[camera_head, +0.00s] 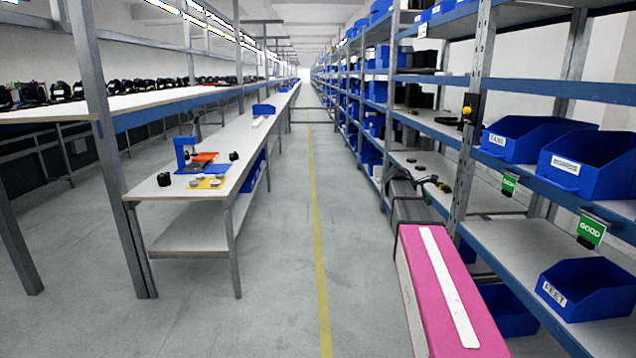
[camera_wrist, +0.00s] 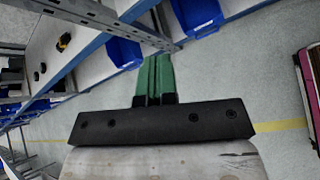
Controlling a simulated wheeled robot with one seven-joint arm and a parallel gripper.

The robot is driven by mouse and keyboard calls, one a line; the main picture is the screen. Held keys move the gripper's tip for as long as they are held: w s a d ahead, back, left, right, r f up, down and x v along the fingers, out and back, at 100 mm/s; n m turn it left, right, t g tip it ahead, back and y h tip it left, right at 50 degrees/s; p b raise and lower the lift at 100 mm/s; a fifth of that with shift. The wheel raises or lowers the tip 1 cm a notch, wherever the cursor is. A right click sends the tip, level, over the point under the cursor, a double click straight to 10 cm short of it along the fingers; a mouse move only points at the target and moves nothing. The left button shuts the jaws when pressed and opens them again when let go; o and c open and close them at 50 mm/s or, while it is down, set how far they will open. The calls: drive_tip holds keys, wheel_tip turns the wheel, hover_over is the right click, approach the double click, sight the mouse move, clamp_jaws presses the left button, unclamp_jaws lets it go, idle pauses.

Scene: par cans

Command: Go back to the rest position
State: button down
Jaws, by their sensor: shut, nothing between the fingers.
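My gripper (camera_wrist: 154,80) shows in the wrist view, its two green fingers together and nothing between them. Below the fingers is the dark gripper body, with several bolts on its face. In the head view my pink arm reaches forward along the right-hand shelving, and its dark far end is beside a shelf edge. The gripper fingers cannot be made out in the head view.
Shelving with a blue FEET bin (camera_head: 588,290) and a blue TAXI-like labelled bin (camera_head: 520,140) stands close on the right. A workbench (camera_head: 150,190) with small parts stands left. The aisle floor (camera_head: 280,260), with a yellow line (camera_head: 320,240), is clear.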

drive_tip(key=s+a+f+m+g+y, duration=0.1)
drive_tip(key=s+a+f+m+y, duration=0.4)
drive_tip(key=s+a+f, duration=0.6)
drive_tip(key=s+a+f+m+y, duration=0.5)
drive_tip(key=s+a+f+m, duration=0.4)
drive_tip(key=s+f, duration=0.7)
drive_tip(key=s+a, duration=0.1)
drive_tip(key=a, duration=0.2)
drive_tip(key=shift+f+g+y, duration=0.2)
drive_tip(key=shift+g+y, duration=0.1)
drive_tip(key=shift+g, duration=0.1)
drive_tip(key=shift+w, duration=0.1)
